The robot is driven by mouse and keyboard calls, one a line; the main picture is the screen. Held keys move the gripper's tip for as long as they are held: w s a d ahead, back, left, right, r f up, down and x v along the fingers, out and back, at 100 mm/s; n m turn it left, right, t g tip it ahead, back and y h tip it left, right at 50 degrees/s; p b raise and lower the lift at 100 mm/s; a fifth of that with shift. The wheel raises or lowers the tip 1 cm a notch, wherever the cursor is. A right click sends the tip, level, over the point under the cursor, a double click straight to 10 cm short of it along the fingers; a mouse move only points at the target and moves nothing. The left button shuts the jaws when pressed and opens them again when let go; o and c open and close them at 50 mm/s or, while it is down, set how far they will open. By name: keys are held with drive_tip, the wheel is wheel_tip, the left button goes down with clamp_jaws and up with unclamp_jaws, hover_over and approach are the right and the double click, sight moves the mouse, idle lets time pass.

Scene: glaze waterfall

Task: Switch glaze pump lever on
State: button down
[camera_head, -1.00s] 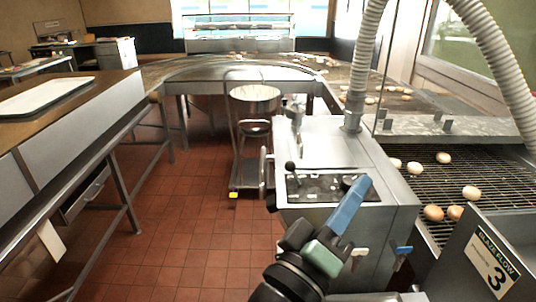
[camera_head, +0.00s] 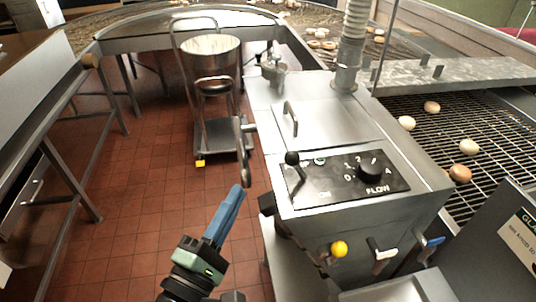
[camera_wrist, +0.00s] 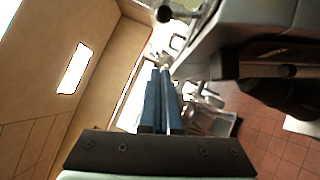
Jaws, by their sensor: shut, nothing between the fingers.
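The glaze pump lever (camera_head: 293,160) is a short black lever with a round knob at the left end of the black control panel (camera_head: 340,184). The word ON is printed on the panel to its right. A FLOW dial (camera_head: 370,168) sits further right. My gripper (camera_head: 239,191) has blue fingers, shut and empty. In the head view it is left of the machine and apart from the lever. In the wrist view my gripper (camera_wrist: 160,72) points toward the machine's edge, and a black round knob (camera_wrist: 163,14), probably the lever's, shows above the fingertips.
The steel machine cabinet (camera_head: 330,225) has a yellow knob (camera_head: 339,249) and small handles on its front. A wire conveyor (camera_head: 490,150) with buns runs at right. A cart with a metal pot (camera_head: 210,55) stands behind. The tiled floor (camera_head: 140,200) at left is clear.

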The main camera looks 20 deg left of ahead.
sight(297, 167)
drive_tip(key=shift+d+r, duration=0.1)
drive_tip(key=shift+w+d+r+p, duration=0.55)
drive_tip(key=shift+w+p, duration=0.35)
drive_tip(key=shift+w, duration=0.5)
drive_tip(key=shift+w+d+r+p, duration=0.3)
drive_tip(key=shift+w+d+p, duration=0.45)
drive_tip(key=shift+w, duration=0.6)
drive_tip(key=shift+w+d+r+p, duration=0.45)
drive_tip(key=shift+w+p, duration=0.6)
drive_tip(key=shift+w, duration=0.35)
drive_tip(key=shift+r, duration=0.1)
drive_tip(key=shift+r+p, duration=0.1)
drive_tip(key=shift+p, duration=0.3)
drive_tip(key=shift+w+d+m, duration=0.1)
drive_tip(key=shift+m, duration=0.3)
